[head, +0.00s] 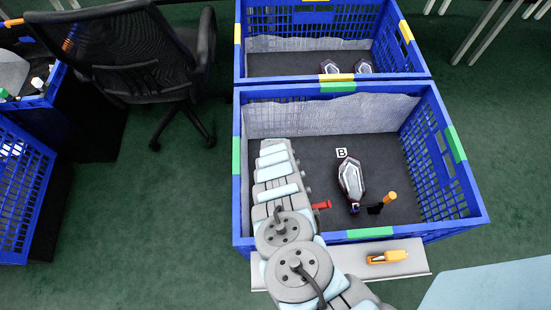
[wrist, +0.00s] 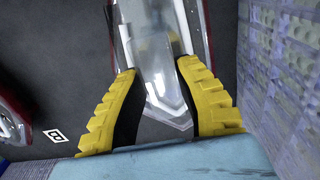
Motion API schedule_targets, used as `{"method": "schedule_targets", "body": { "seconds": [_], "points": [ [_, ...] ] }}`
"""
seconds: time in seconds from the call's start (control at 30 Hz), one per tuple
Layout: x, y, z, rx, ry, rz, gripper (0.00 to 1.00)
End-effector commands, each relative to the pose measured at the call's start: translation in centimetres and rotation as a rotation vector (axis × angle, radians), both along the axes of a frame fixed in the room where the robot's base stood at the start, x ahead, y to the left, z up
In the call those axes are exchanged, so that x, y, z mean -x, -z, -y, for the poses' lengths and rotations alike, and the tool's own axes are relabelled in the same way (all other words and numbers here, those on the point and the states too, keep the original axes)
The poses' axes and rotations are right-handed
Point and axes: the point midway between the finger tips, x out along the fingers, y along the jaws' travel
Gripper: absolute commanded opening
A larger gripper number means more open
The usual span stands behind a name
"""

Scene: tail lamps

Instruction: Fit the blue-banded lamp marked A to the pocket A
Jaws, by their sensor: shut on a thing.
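My gripper (wrist: 153,75) has its two yellow fingers closed on the sides of a lamp (wrist: 165,95) with a clear, pale faceted lens and a red edge. No blue band or letter A shows on the part in view. In the head view my arm hides the gripper and this lamp at the left side of the near blue crate (head: 236,210). A second dark red lamp with a pale lens (head: 351,180) lies in that crate beside a tag marked B (head: 342,153). It also shows at the left edge of the wrist view (wrist: 12,118). I cannot make out pocket A.
Grey bubble lining (head: 330,116) covers the near crate's back wall; a lined wall (wrist: 285,80) is close right of my gripper. A far blue crate (head: 420,60) holds two lamps (head: 330,67). An orange-and-black item (head: 388,197) lies near the B lamp.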

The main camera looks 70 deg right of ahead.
Motion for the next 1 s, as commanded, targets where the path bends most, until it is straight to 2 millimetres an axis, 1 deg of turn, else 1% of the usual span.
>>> {"method": "schedule_targets", "body": {
  "seconds": [0.6, 0.97, 1.0],
  "points": [
    [-0.1, 1.8, 0.1, 0.003, -0.001, 0.003, 0.00],
    [-0.1, 1.7, 0.1, 0.001, 0.000, 0.002, 0.00],
    [-0.1, 1.7, 0.1, 0.001, -0.001, 0.002, 0.42]
  ]
}}
